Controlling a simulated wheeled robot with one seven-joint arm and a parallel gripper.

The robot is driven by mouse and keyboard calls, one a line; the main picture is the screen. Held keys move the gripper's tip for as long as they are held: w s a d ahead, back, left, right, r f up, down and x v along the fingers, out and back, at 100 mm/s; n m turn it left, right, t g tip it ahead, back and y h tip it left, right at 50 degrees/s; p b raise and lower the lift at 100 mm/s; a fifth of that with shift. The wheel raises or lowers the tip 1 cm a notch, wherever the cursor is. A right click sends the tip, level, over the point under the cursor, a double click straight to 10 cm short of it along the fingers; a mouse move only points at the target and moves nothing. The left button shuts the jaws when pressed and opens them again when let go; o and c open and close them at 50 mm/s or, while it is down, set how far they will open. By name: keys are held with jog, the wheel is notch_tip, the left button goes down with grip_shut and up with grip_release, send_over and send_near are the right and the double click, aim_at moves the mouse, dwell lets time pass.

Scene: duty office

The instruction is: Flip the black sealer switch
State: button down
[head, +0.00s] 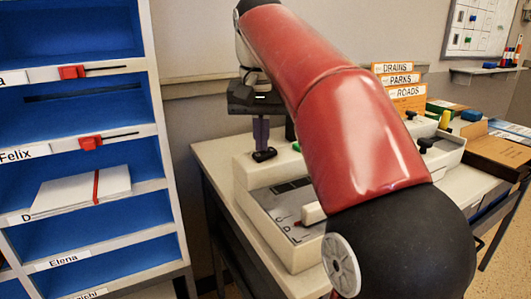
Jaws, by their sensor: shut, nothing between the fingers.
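My gripper (263,150) points down over the back left of a cream device (262,172) on the table. It is shut, with nothing seen between its fingers. Its dark tips are at or just above the device's top; I cannot tell if they touch it, or whether a black switch is under them. Black knobs, one nearer (426,144) and one farther (411,114), stand on cream housings to the right of my arm. I cannot tell which black part is the sealer switch. My red arm hides the middle of the table.
A blue pigeonhole shelf (155,200) with red sliders and white papers (80,190) stands at the left. The cream device has a lettered panel and a pale handle (312,213). Orange signs (408,92) and boxes (495,155) fill the table's right side.

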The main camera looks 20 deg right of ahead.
aim_at(261, 154)
jog(key=shift+r+p, duration=1.95)
jog(key=shift+r, duration=1.3)
jog(key=shift+s, duration=0.1)
